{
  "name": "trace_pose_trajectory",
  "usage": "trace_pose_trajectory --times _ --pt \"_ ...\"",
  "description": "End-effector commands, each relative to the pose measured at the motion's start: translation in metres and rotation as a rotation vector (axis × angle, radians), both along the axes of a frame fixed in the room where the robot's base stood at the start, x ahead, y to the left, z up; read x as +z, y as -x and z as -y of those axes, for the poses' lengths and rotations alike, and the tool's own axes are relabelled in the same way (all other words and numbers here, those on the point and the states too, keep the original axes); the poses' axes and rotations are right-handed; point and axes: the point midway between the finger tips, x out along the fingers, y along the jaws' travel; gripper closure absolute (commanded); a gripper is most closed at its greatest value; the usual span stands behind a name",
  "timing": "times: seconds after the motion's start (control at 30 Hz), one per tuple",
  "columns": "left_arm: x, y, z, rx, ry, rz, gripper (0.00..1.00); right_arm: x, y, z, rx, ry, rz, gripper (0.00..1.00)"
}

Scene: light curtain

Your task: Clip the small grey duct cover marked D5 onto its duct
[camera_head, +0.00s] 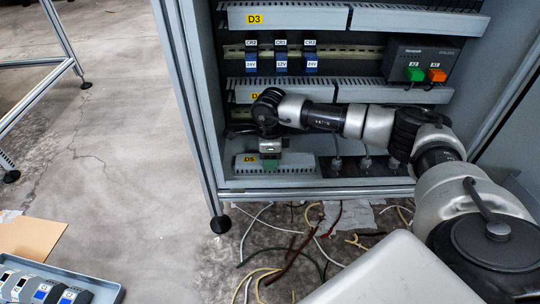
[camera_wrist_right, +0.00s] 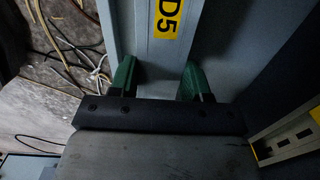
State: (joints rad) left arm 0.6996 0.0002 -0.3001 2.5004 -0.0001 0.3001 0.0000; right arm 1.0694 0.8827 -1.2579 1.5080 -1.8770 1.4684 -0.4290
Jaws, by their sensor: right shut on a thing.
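The small grey duct cover (camera_head: 300,158) with the yellow D5 label is low in the left part of the open cabinet. It runs along the slotted duct there, and I cannot tell whether it is seated on it. My right gripper (camera_head: 270,164) reaches down over the cover, shut on it near the label. In the right wrist view the green fingertips (camera_wrist_right: 158,78) stand on either side of the grey cover (camera_wrist_right: 145,50), with the D5 label just beyond them. My left gripper is not in view.
Blue terminal blocks (camera_head: 282,62) and a dark module (camera_head: 420,62) sit on the rail. Loose cables (camera_head: 290,255) lie below the cabinet. A tray of blocks (camera_head: 100,290) is at lower left.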

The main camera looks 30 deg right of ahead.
Motion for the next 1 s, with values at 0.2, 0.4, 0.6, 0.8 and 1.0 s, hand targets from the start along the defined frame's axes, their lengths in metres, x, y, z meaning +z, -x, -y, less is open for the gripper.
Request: trace_pose_trajectory --times 0.2,0.4,0.6,0.8,1.0 --pt "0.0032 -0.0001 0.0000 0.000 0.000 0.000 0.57 -0.0006 0.0001 -0.0001 0.000 0.000 0.000 0.92" --pt "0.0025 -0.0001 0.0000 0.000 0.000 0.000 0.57 -0.0025 0.0001 -0.0001 0.000 0.000 0.000 0.92" --pt "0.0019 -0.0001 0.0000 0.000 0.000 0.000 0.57 -0.0052 0.0002 -0.0001 0.000 -0.001 -0.001 0.92" --pt "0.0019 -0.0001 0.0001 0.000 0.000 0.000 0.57 -0.0063 0.0003 -0.0002 0.001 0.000 -0.001 0.92" --pt "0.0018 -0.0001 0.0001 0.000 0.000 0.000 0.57 -0.0066 0.0005 -0.0002 0.000 0.000 -0.001 0.37"
